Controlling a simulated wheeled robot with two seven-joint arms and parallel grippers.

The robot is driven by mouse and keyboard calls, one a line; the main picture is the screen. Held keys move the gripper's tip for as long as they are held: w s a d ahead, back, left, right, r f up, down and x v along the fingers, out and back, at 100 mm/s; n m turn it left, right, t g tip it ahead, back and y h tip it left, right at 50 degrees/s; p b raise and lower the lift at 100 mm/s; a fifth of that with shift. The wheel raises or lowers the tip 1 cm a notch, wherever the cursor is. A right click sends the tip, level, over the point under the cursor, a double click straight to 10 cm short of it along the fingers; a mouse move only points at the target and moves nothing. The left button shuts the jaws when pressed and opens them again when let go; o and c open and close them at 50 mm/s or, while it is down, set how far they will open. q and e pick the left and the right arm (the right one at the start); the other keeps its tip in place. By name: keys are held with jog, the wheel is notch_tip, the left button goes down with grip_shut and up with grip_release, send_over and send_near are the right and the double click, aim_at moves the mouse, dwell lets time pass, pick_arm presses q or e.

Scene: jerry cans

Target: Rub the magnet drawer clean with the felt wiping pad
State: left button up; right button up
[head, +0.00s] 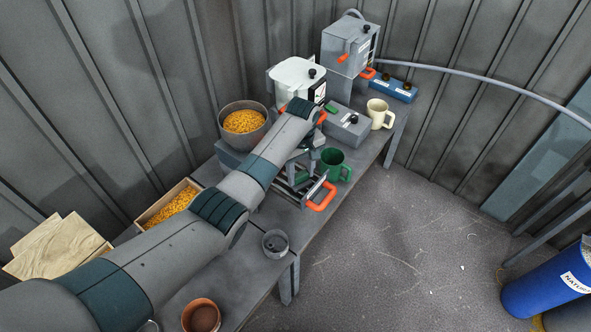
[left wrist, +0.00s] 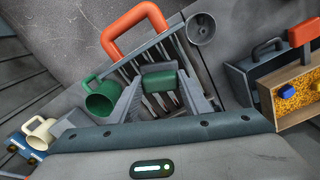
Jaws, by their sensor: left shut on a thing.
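The magnet drawer is a metal frame of parallel bars with an orange handle; it lies on the bench below my left gripper, and its handle (head: 322,197) points to the front edge. In the left wrist view the drawer's orange handle (left wrist: 133,28) is at the top and its bars run under my fingers. My left gripper (left wrist: 162,92) is shut on the green felt wiping pad (left wrist: 160,78), which is over the bars. I cannot tell whether the pad touches them. In the head view my left gripper (head: 297,168) and forearm hide the pad and part of the drawer. My right gripper is not in view.
A green mug (head: 335,164) stands close beside the drawer. A small metal cup (head: 275,243), a grain bowl (head: 245,106) and a grain box (head: 150,214) are near my arm. A cream mug (head: 380,114) stands farther back. The floor beyond the bench's front edge is open.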

pick_arm(q)
jog(key=shift+s+d+f, duration=0.15)
jog(key=shift+s+d, duration=0.05)
jog(key=shift+s, duration=0.05)
jog(key=shift+w+r, duration=0.1)
jog(key=shift+r, duration=4)
